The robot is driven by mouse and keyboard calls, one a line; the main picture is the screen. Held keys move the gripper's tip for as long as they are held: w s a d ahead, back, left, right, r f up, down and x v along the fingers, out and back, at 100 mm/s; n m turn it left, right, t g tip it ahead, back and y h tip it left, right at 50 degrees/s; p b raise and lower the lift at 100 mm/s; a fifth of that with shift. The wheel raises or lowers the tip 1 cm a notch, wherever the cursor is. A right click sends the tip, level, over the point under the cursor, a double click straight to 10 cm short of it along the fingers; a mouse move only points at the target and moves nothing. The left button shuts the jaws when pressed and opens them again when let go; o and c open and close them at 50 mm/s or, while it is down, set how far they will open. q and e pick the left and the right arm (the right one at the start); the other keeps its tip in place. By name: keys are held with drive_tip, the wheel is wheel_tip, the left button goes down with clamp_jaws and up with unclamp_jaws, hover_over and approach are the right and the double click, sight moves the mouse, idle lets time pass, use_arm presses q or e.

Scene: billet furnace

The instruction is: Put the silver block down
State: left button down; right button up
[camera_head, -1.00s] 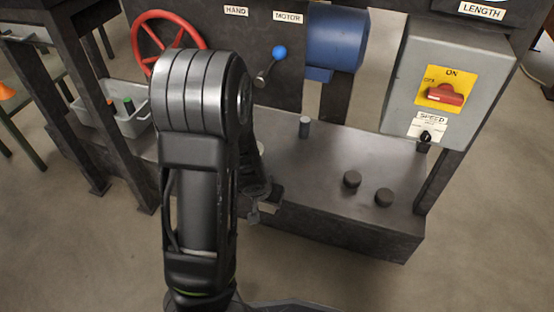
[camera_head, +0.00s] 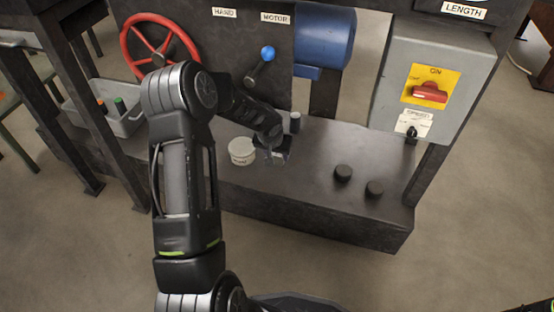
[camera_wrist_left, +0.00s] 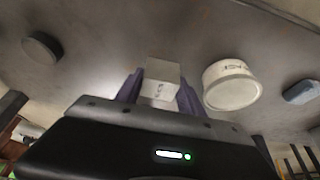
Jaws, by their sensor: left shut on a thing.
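My left gripper (camera_head: 279,157) is low over the dark bench top (camera_head: 305,190), just right of a round white tub (camera_head: 242,152). It also shows in the left wrist view (camera_wrist_left: 160,88), where its two purple fingers are shut on the silver block (camera_wrist_left: 160,75), a small pale grey block with a dark mark on its face. The tub (camera_wrist_left: 231,86) stands to the right there, apart from the block. In the head view the block is mostly hidden by the gripper. I cannot tell whether it touches the bench. My right gripper is out of view.
A short grey post (camera_head: 295,122) stands just behind the gripper. Two dark knobs (camera_head: 343,172) (camera_head: 374,188) sit to the right on the bench. A blue-tipped lever (camera_head: 267,54), a red wheel (camera_head: 150,45) and a grey switch box (camera_head: 432,85) are behind. Bare bench lies between gripper and knobs.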

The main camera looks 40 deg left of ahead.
sight(277, 160)
use_arm(q)
drive_tip(key=shift+w, duration=0.1)
wheel_tip(277, 160, down, 4)
drive_tip(key=shift+r+b, duration=0.2)
drive_tip(key=shift+b, duration=1.05)
drive_tip(key=shift+r, duration=0.1)
drive_tip(key=c, duration=0.7)
unclamp_jaws()
